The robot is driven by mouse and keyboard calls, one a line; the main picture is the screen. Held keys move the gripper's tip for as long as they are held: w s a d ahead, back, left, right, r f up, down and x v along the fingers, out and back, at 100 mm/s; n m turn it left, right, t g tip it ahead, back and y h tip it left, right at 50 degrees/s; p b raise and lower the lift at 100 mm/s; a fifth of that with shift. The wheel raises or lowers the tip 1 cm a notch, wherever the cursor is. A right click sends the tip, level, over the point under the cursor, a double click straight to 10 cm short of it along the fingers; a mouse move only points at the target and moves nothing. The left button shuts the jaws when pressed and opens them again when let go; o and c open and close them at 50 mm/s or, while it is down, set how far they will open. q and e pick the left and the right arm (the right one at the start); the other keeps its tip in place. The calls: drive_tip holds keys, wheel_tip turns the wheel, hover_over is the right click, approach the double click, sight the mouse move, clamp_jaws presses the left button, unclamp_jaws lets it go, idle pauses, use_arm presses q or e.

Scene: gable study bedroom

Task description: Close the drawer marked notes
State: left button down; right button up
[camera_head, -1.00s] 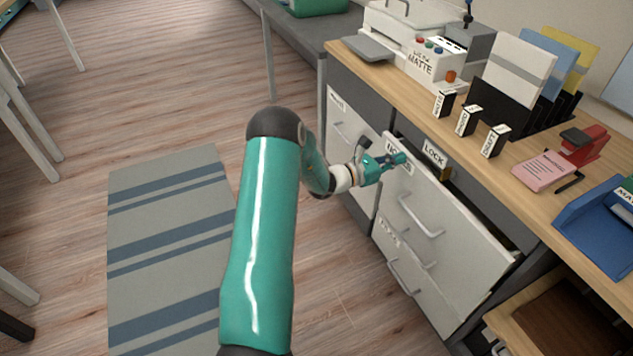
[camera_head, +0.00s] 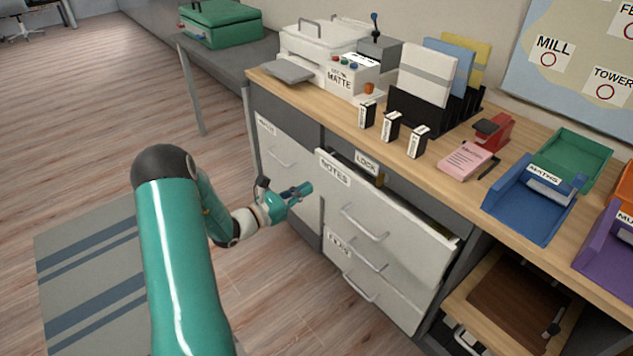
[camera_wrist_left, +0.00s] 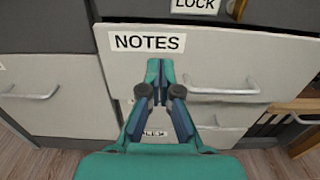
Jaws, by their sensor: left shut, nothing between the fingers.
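The drawer marked NOTES (camera_head: 405,228) has a white front that stands out from the cabinet, with a dark gap behind its top edge. Its label (camera_head: 335,173) is at the upper left and its bar handle (camera_head: 363,222) is near the middle. In the left wrist view the drawer front (camera_wrist_left: 250,57) fills the middle, with the handle (camera_wrist_left: 222,86) to the right of the fingers. My left gripper (camera_head: 304,190) is shut and empty, in front of the drawer's left part, below the label in the wrist view (camera_wrist_left: 159,72). I cannot tell whether it touches. My right gripper is out of view.
Another drawer (camera_head: 350,255) lies below, and a white front (camera_head: 290,165) to the left. A LOCK label (camera_head: 367,162) sits above the gap. The wooden desktop (camera_head: 330,118) holds a printer, file holder and trays. An open wooden drawer (camera_head: 480,310) is at lower right.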

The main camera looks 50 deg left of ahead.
use_arm(q)
drive_tip(key=s, duration=0.2)
drive_tip(key=shift+s, duration=0.4)
drive_tip(key=c, duration=1.4)
unclamp_jaws()
drive_tip(key=shift+s, duration=0.5)
drive_tip(key=shift+o, duration=1)
drive_tip(key=shift+m, duration=0.7)
drive_tip(key=m+g+p, duration=0.2)
drive_tip(key=m+p, duration=0.3)
drive_tip(key=m, duration=1.2)
approach(358, 224)
drive_tip(key=w, duration=0.3)
drive_tip(key=w+f, duration=0.1)
drive_tip(key=w, duration=0.2)
drive_tip(key=w+f, duration=0.1)
drive_tip(key=w, duration=0.3)
drive_tip(key=shift+d+f+b, duration=0.1)
drive_tip(key=shift+f+b, duration=0.15)
drive_tip(key=shift+b, duration=0.15)
drive_tip(key=shift+s, duration=0.1)
